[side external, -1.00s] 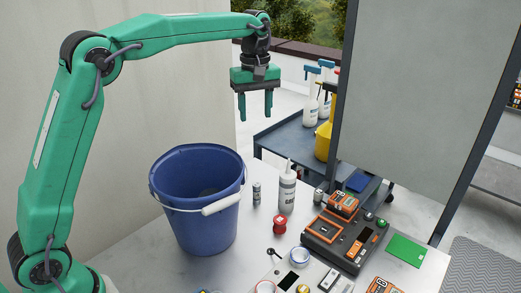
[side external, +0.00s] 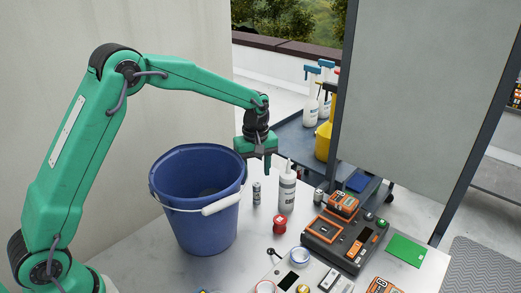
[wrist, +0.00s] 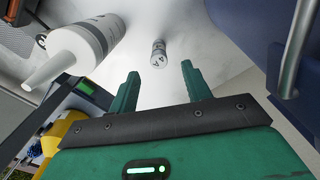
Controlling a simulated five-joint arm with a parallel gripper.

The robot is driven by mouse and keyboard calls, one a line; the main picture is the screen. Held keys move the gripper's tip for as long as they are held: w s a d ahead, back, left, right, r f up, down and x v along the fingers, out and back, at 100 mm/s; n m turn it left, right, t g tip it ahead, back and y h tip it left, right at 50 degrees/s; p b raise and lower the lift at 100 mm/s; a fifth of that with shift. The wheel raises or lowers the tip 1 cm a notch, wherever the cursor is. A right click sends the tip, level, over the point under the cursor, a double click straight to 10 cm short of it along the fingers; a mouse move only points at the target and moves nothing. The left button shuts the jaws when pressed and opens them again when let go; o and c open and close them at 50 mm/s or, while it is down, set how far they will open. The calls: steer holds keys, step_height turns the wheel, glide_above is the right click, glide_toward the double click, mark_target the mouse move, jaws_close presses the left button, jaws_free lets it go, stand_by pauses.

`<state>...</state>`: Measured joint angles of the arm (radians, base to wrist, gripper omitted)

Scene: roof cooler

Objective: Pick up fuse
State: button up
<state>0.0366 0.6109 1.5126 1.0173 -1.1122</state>
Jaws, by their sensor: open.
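The fuse (side external: 257,193), a small grey cylinder with dark markings, stands upright on the metal worktop between the bucket and the white bottle. It also shows in the wrist view (wrist: 158,53), end towards the camera, beyond the gap between my fingers. My gripper (side external: 259,168) is open and empty, pointing down above the fuse and apart from it. In the wrist view both green fingers (wrist: 160,72) are spread. The fuse lines up roughly with the middle of their gap.
A blue bucket (side external: 195,215) stands close left of the fuse. A white nozzle bottle (side external: 287,192) stands close right. A red spool-like item (side external: 280,223) lies nearer. A second small cylinder (side external: 318,196) and an orange-black device (side external: 342,238) are farther right.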

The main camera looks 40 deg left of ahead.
mark_target(257, 184)
steer(key=shift+w+f, duration=0.1)
steer(key=shift+f, duration=3.8)
jaws_close()
steer(key=shift+r, duration=0.2)
step_height(257, 184, up, 18)
steer(key=shift+f, duration=0.15)
